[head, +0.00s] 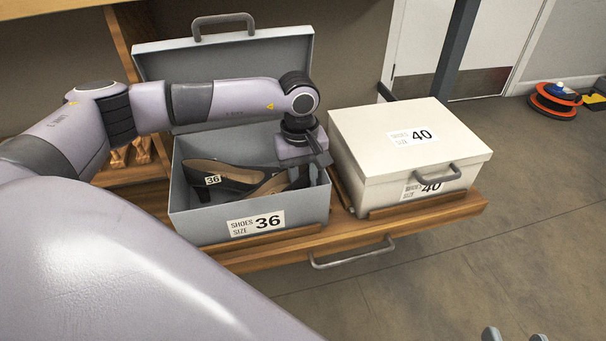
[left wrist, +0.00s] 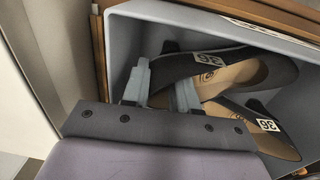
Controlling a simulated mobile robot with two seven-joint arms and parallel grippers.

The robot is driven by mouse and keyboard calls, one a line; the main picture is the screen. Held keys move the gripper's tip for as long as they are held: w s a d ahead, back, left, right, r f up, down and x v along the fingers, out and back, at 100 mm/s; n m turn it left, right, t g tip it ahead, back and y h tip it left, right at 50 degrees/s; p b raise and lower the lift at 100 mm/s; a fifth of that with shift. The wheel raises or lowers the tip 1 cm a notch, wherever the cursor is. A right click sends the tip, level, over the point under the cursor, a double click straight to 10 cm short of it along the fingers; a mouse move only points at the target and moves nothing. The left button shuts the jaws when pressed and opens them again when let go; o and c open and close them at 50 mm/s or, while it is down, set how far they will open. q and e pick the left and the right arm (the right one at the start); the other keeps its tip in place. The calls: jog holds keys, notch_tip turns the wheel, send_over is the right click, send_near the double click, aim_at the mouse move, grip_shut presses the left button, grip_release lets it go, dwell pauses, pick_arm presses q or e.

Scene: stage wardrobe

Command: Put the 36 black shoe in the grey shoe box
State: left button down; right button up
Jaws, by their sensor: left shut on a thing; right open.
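The grey shoe box (head: 200,222), marked 36, stands open on the wooden shelf with its lid raised behind it. Two black shoes lie inside; one (head: 232,180) shows a 36 label at the left in the head view. The left wrist view shows both, an upper one (left wrist: 245,62) and a lower one (left wrist: 285,145), each labelled 36. My left gripper (left wrist: 162,90) is inside the right part of the box, shut on a black shoe; its fingers partly hide which one. My right gripper (head: 515,337) is open, far from the box, with only its fingertips showing at the bottom edge.
A closed white shoe box (head: 375,155) marked 40 stands close to the right of the grey box. The pull-out shelf (head: 440,208) has a front handle. A red and black reel (head: 556,100) lies on the floor at the far right.

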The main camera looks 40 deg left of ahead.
pick_arm(q)
jog(key=shift+f, duration=0.1)
pick_arm(e)
jog(key=shift+f, duration=0.1)
pick_arm(q)
jog(key=c, duration=0.8)
grip_release()
